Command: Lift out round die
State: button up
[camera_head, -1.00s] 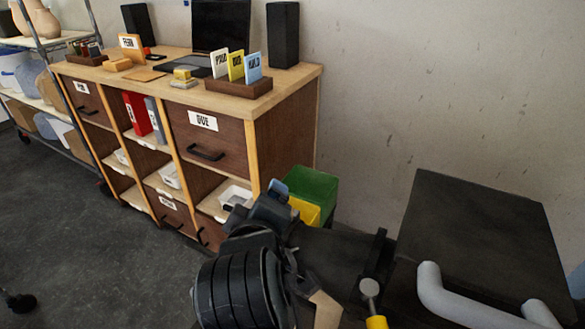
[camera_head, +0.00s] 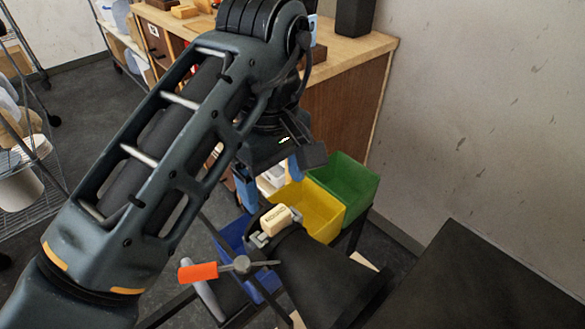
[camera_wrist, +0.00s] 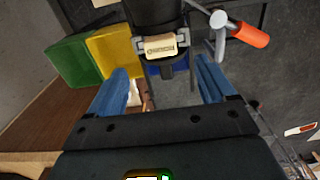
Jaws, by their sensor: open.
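The round die is a small cream block with dark lettering (camera_head: 277,219), held in a grey metal seat at the end of a dark cylindrical machine (camera_head: 320,265). In the wrist view the die (camera_wrist: 160,45) lies near the top middle, its lettered face showing. My gripper (camera_head: 272,190) has blue fingers and hangs above the die, apart from it. In the wrist view my gripper (camera_wrist: 163,72) is open, with nothing between its fingers; the die shows beyond them, roughly centred between the two.
An orange-handled lever (camera_head: 198,272) sticks out beside the die seat. Yellow (camera_head: 310,209), green (camera_head: 345,187) and blue (camera_head: 235,240) bins stand close behind and left of the machine. A wooden cabinet (camera_head: 345,110) is behind them. A large dark box (camera_head: 475,290) stands at right.

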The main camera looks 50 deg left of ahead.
aim_at(276, 214)
jog(key=shift+f, duration=3.85)
jog(key=shift+c, duration=0.3)
jog(key=c, duration=1.2)
jog(key=shift+p, duration=0.3)
jog(key=shift+r+p, duration=0.75)
jog(key=shift+p, duration=0.25)
jog(key=shift+r+p, duration=2.25)
jog(key=shift+r, duration=0.15)
notch_tip(276, 214, up, 7)
